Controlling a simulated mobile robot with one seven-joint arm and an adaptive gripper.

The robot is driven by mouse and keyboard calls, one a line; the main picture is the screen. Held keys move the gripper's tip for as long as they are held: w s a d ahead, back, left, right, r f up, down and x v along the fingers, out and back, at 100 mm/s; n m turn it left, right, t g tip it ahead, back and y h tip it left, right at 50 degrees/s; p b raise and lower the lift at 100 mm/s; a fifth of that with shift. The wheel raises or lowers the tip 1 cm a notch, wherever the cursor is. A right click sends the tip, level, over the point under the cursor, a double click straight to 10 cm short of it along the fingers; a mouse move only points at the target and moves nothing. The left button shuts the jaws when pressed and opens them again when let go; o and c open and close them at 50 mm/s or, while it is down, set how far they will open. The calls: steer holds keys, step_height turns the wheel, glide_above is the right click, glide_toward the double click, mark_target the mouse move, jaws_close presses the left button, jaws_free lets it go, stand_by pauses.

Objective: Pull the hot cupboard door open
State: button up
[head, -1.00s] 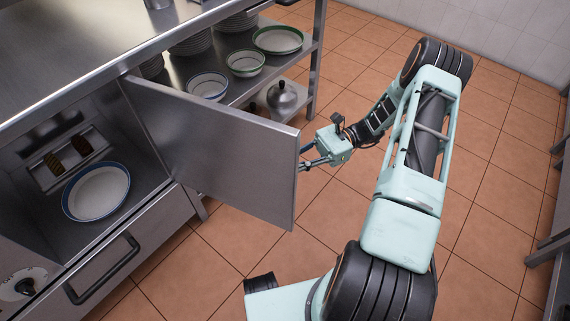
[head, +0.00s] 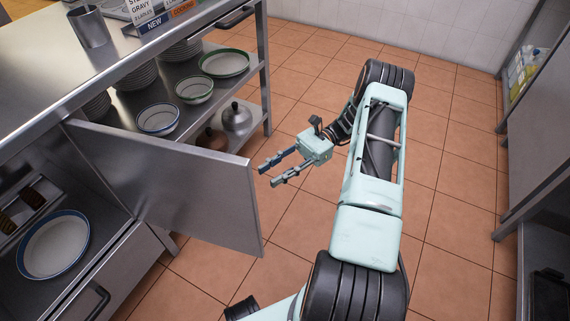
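The hot cupboard door (head: 175,185) is a flat steel panel, swung well out from the cupboard front. The inside of the cupboard (head: 60,180) is exposed at the left, with a blue-rimmed white dish (head: 54,246) in it. The door's handle is not visible from this side. My gripper (head: 268,174) is to the right of the door's free edge, with its two fingers apart and nothing between them. It appears clear of the door.
Open shelves behind the door hold bowls (head: 158,119), stacked plates and a metal kettle (head: 237,117). Tiled floor (head: 440,200) is free around my arm. A steel unit (head: 535,130) stands at the right. A drawer handle (head: 92,302) juts out at lower left.

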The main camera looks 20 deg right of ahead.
steer(key=shift+v, duration=2.25)
